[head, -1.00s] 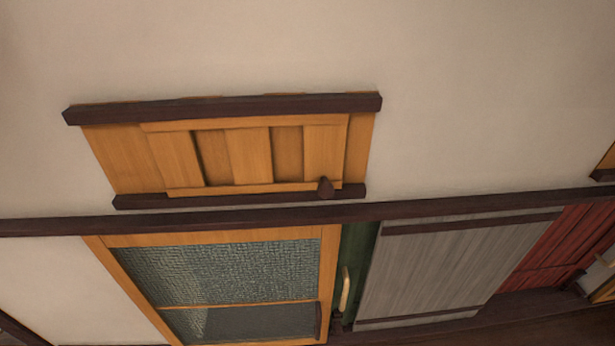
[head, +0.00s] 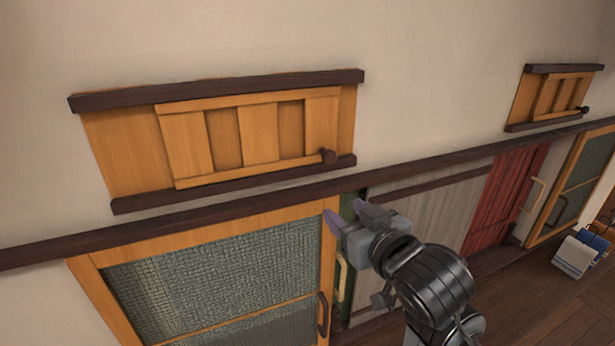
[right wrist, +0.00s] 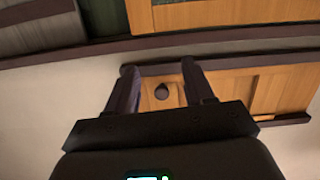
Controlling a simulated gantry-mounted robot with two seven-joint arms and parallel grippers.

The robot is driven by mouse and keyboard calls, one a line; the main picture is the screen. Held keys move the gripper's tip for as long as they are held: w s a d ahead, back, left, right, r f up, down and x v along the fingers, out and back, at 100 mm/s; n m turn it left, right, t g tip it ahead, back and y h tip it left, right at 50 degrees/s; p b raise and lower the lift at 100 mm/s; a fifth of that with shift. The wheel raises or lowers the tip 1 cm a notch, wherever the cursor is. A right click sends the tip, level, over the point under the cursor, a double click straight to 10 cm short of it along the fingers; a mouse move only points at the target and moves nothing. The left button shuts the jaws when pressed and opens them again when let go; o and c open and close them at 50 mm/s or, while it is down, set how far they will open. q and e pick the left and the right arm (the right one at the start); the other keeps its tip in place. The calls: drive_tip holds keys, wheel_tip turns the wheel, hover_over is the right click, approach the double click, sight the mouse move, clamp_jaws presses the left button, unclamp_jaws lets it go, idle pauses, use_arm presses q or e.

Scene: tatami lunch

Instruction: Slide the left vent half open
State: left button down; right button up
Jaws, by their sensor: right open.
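The left vent (head: 190,142) is an orange wooden panel with slats, held between dark rails high on the wall. Its slatted slider (head: 258,139) lies toward the right end of the frame, with plain board showing to its left. A dark round knob (head: 328,157) sits at the slider's lower right corner. My right gripper (head: 350,212) is open and empty, below the knob in the head view. In the right wrist view the knob (right wrist: 162,90) shows between the two open fingers (right wrist: 158,68), apart from both. My left gripper is not in view.
A similar smaller vent (head: 553,98) is farther right along the wall. Below the dark wall beam (head: 230,208) are a glazed sliding door (head: 215,270), a grey panel (head: 450,205) and a red panel (head: 503,195). The wall around the left vent is clear.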

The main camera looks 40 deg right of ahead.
drive_tip(key=t, duration=0.2)
approach(331, 157)
drive_tip(key=f, duration=0.1)
drive_tip(key=shift+m, duration=0.3)
drive_tip(key=x, duration=0.3)
drive_tip(key=p+x, duration=0.1)
drive_tip(key=x, duration=0.2)
drive_tip(key=r+x, duration=0.1)
drive_tip(key=x, duration=0.2)
drive_tip(key=shift+x, duration=0.85)
clamp_jaws()
